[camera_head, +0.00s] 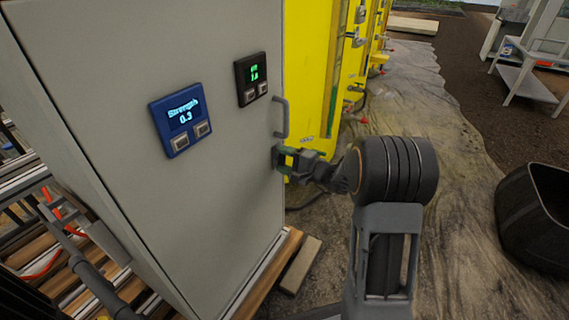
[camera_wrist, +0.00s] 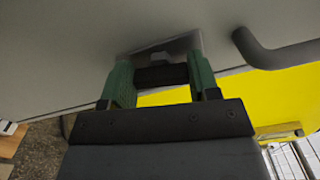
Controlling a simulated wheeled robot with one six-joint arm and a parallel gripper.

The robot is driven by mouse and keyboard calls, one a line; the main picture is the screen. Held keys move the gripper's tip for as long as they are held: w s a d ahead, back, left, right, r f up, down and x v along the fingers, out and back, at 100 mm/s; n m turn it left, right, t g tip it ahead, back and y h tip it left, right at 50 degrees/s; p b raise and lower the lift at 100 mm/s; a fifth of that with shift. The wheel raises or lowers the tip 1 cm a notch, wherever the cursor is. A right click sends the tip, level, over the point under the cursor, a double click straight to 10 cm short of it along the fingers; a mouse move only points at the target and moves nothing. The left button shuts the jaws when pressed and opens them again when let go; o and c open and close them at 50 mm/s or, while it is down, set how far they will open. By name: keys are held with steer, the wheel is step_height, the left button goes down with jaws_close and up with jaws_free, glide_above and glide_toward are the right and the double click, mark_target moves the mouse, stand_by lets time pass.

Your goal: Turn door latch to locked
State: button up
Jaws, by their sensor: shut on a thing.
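The door latch (camera_wrist: 160,52) sits on the grey cabinet door, near its right edge. It shows in the wrist view as a metal plate with a dark part between my green fingers. My gripper (camera_wrist: 160,80) is shut on the latch; it also shows in the head view (camera_head: 282,158) at the door's edge, below the handle. The latch (camera_head: 276,156) is mostly hidden by my gripper in the head view. I cannot tell its exact turn angle. The cabinet door (camera_head: 200,220) looks closed.
A grey bar handle (camera_head: 284,118) sticks out just above the latch. A blue display panel (camera_head: 181,120) and a black display panel (camera_head: 252,78) are on the door. Yellow cabinets (camera_head: 310,70) stand behind. A black bin (camera_head: 535,220) is at right.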

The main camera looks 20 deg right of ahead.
steer(key=shift+n, duration=1)
steer(key=o, duration=0.9)
steer(key=p+v, duration=0.3)
steer(key=v, duration=1)
steer(key=shift+s+d+p, duration=0.25)
steer(key=shift+s+p, duration=0.05)
steer(key=shift+p, duration=0.1)
